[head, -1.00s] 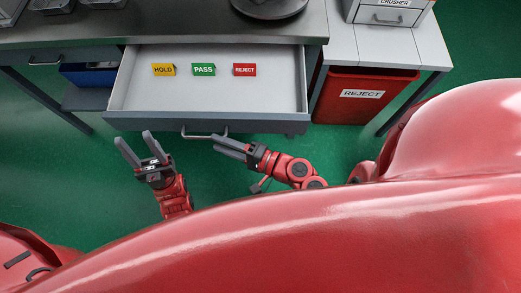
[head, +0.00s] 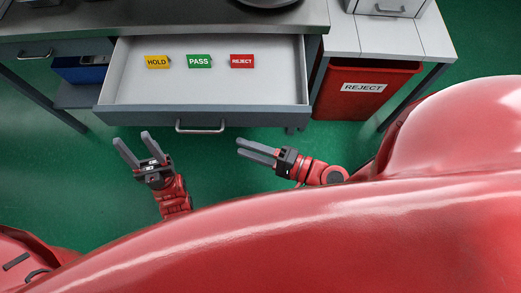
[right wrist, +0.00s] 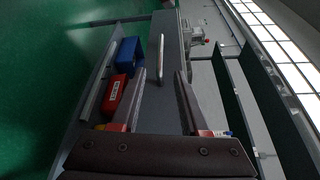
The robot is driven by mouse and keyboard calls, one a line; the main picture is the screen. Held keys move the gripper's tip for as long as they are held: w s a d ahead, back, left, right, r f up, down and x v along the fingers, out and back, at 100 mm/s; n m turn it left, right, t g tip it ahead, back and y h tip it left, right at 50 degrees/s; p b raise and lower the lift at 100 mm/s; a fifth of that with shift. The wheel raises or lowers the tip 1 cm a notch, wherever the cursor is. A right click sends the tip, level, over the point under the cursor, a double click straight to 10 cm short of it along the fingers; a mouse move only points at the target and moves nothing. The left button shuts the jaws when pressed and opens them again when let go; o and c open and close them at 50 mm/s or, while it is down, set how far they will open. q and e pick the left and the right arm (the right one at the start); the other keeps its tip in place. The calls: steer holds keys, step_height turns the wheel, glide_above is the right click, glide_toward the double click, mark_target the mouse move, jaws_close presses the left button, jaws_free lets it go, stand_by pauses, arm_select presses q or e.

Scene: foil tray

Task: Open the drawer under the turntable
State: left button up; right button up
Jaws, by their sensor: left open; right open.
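The grey drawer (head: 120,88) under the bench is pulled well out, and its pale inside shows. A yellow HOLD tag (head: 157,62), a green PASS tag (head: 199,61) and a red REJECT tag (head: 242,61) are in it. Its bar handle (head: 201,130) is on the front and also shows in the right wrist view (right wrist: 160,60). My right gripper (head: 238,147) is open and empty, apart from the handle, to its lower right. My left gripper (head: 131,137) is open and empty, in front of the drawer's left part. Only the lower edge of the dark turntable (head: 265,4) shows.
A red REJECT bin (head: 365,103) stands right of the drawer under a pale side table (head: 385,38). Green floor in front is clear.

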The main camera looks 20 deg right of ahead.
steer(key=shift+p+v, duration=0.6)
steer(key=shift+v, duration=1.05)
steer(key=shift+d, duration=0.1)
